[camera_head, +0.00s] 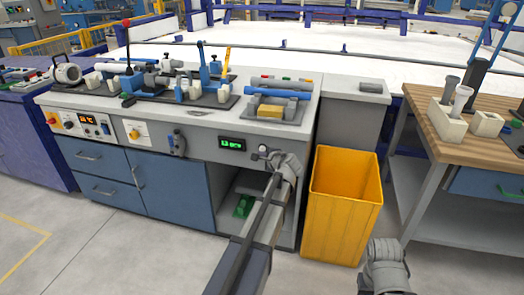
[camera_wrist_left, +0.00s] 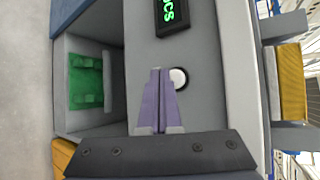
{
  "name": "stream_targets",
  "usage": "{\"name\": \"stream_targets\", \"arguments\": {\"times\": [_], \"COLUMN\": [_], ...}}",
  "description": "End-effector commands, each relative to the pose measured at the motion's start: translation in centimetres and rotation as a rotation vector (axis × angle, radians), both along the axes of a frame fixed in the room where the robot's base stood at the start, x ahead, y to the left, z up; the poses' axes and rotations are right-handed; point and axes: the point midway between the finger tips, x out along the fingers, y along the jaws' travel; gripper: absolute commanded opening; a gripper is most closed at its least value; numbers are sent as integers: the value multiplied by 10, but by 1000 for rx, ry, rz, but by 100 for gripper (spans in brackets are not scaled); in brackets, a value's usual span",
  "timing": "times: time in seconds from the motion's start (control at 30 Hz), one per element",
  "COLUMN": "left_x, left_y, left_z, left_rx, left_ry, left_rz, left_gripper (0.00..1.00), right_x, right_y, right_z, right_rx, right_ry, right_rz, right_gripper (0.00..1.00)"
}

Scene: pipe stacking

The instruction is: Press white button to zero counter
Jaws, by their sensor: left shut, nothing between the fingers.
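The white button (camera_head: 262,148) sits on the grey front panel of the workbench, just right of the counter display (camera_head: 232,144) with green digits. In the left wrist view the button (camera_wrist_left: 179,78) is a round white disc in a dark ring, and part of the display (camera_wrist_left: 172,14) shows at the top. My left gripper (camera_head: 270,156) is shut and empty in front of the panel. Its purple-grey fingertips (camera_wrist_left: 160,71) appear right beside the button in the wrist view. I cannot tell whether they touch the panel. A grey part of my right arm shows at the lower right of the head view.
A yellow bin (camera_head: 345,205) stands just right of my left gripper. A green object (camera_head: 243,206) lies in the open shelf below the panel. Pipes and clamps crowd the benchtop. A wooden table (camera_head: 430,122) stands at the right. The floor at the left is clear.

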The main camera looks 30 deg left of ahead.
Motion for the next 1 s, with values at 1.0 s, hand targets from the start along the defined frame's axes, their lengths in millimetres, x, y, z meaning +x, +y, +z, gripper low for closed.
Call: {"name": "stream_targets", "arguments": {"times": [1.0], "left_x": [8], "left_y": [2], "left_z": [0], "left_rx": [0], "left_ry": [0], "left_rz": [0], "left_gripper": [0], "right_x": [0], "right_y": [0], "right_z": [0], "right_rx": [0], "right_ry": [0], "right_rz": [0], "right_gripper": [50]}}
